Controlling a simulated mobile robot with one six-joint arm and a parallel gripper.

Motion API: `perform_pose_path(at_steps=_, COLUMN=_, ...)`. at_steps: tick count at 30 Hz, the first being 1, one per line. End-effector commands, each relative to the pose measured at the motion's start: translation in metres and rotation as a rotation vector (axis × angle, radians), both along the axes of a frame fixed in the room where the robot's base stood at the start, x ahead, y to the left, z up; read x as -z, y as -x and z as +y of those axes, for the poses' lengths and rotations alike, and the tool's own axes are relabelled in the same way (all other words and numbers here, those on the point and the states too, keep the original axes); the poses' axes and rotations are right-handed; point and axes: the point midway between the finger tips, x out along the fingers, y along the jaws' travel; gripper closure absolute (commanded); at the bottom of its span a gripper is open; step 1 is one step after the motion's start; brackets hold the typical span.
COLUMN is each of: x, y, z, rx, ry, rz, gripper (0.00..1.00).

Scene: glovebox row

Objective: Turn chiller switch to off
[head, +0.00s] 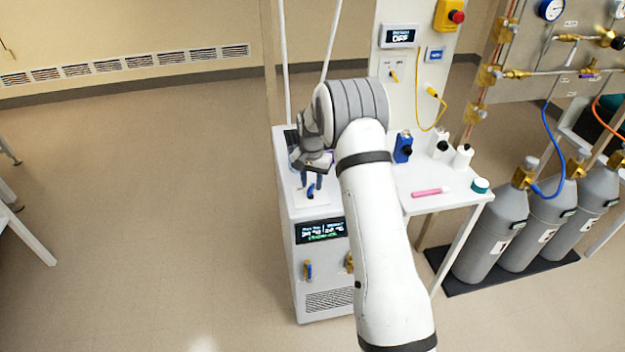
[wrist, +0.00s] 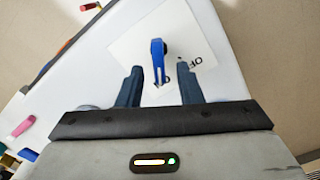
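The chiller (head: 322,278) is a white cabinet with a lit display (head: 320,231) on its front. Its switch (wrist: 157,48) is a blue lever on a white label plate (wrist: 127,48) on the cabinet top. The letters "OF" show on the plate to the lever's right; the rest of the lettering is hidden or unclear. My gripper (wrist: 159,72) is open, one dark blue finger on each side of the lever's near part. In the head view my gripper (head: 312,181) points down over the chiller top and partly hides the switch.
Grey gas cylinders (head: 490,235) stand further right.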

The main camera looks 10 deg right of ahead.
Motion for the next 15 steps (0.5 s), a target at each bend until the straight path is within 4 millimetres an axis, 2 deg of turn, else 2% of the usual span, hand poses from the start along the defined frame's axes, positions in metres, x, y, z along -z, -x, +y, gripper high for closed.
perform_pose_path(at_steps=8, x=0.0020, y=0.0002, z=-0.0005, rx=0.000, ry=0.000, rz=0.000, gripper=0.68)
perform_pose_path(at_steps=15, x=0.0017, y=0.0002, z=-0.0007, rx=0.001, ry=0.000, rz=0.000, gripper=0.88)
